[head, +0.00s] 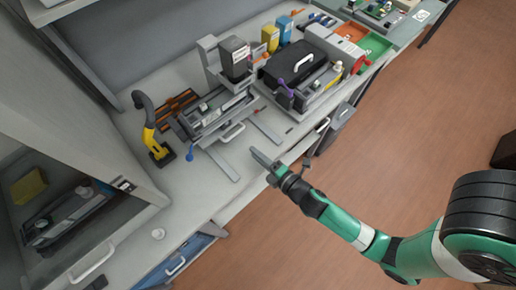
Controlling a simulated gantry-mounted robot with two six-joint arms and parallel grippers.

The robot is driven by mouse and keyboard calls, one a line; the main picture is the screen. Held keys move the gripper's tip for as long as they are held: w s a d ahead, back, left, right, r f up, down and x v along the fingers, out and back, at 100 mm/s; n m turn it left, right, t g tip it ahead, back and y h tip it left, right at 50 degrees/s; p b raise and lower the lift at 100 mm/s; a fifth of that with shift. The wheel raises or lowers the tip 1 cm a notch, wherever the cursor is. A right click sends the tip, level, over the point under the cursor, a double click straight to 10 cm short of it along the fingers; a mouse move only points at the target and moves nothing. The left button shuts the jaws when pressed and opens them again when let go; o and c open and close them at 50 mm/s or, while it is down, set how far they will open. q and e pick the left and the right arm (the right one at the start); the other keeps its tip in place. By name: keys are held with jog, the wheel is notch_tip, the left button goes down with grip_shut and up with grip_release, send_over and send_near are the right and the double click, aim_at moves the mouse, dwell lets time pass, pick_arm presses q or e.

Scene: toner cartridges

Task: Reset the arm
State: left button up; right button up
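My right arm, green and black, comes in from the lower right. Its gripper (267,163) hangs at the front edge of the workbench (185,200), apart from the things on it. Its fingers look close together, but the view is too small to show whether they are open or shut. I see nothing held in it. My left gripper is not in view.
A grey fixture (222,117) with a black block (235,58) stands mid-bench, with a yellow-black drill (154,138) to its left. A black case (294,66) is to its right, before orange (349,27) and green trays (374,46). A cabinet stands left.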

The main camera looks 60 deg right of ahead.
jog(key=shift+s+r, duration=0.1)
jog(key=shift+s, duration=0.15)
dwell(0.3)
